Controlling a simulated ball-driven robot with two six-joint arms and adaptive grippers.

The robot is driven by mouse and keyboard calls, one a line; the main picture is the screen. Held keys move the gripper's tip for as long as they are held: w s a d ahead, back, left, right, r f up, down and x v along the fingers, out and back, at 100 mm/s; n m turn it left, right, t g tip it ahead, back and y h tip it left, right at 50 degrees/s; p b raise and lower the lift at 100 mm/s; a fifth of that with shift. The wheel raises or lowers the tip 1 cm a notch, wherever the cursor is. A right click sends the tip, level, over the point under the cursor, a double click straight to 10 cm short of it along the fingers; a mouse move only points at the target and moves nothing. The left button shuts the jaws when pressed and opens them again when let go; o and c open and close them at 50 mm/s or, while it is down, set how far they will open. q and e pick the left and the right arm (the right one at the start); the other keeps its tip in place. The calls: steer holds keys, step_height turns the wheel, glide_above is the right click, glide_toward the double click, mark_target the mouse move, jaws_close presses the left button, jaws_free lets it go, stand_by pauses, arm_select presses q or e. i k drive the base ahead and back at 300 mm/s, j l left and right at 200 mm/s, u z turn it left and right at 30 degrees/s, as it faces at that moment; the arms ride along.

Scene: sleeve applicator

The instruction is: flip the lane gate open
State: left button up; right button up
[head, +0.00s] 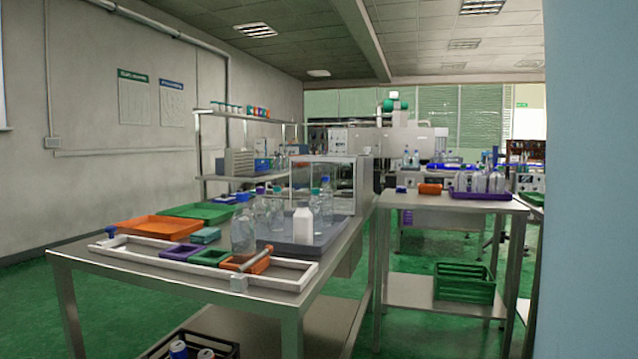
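A low white frame like a lane (165,260) lies along the front of the near metal table. Near its right end, a small grey block (238,283) stands on the front rail. A short bar with an orange-brown section (259,259) slants up and right from near this block, across the lane. This looks like the lane gate, but it is small and I cannot tell its exact position. A blue-capped item (111,231) is at the lane's left end. Neither of my grippers is in view.
Purple (181,252) and green (211,258) small trays lie by the lane. Behind are an orange tray (160,228), clear bottles (243,232), a white bottle (302,226) and a grey tray (335,230). A pale blue surface (592,180) blocks the right side.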

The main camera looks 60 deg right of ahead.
mark_target(268, 249)
steer(key=i+l+z, duration=0.1)
steer(key=l+z, duration=0.2)
steer(key=i+l+z, duration=0.15)
steer(key=l+z, duration=0.15)
steer(key=i+l+z, duration=0.15)
steer(key=l+z, duration=0.15)
steer(key=l, duration=0.1)
